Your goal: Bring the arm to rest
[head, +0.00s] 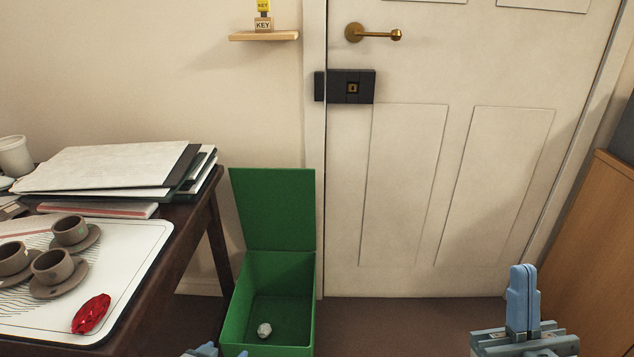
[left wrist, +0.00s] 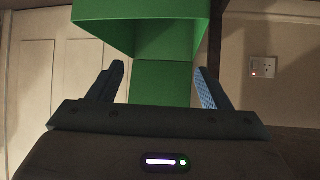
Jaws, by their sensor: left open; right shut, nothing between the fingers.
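My left gripper (head: 205,350) shows only as a blue tip at the bottom edge of the head view, beside the green box's near left corner. In the left wrist view my left gripper (left wrist: 158,68) has its two blue fingers wide apart, with nothing between them; the green box (left wrist: 140,12) lies beyond. My right gripper (head: 523,290) stands at the lower right of the head view, in front of the door, its blue fingers together and empty.
The green box (head: 238,305) stands open on the floor with a crumpled pale ball (head: 264,330) inside. At left, a dark desk (head: 180,225) bears a white tray (head: 135,250) with brown cups and a red crumpled wrapper (head: 91,314). The door (head: 410,180) is shut; a wooden cabinet (head: 600,240) stands right.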

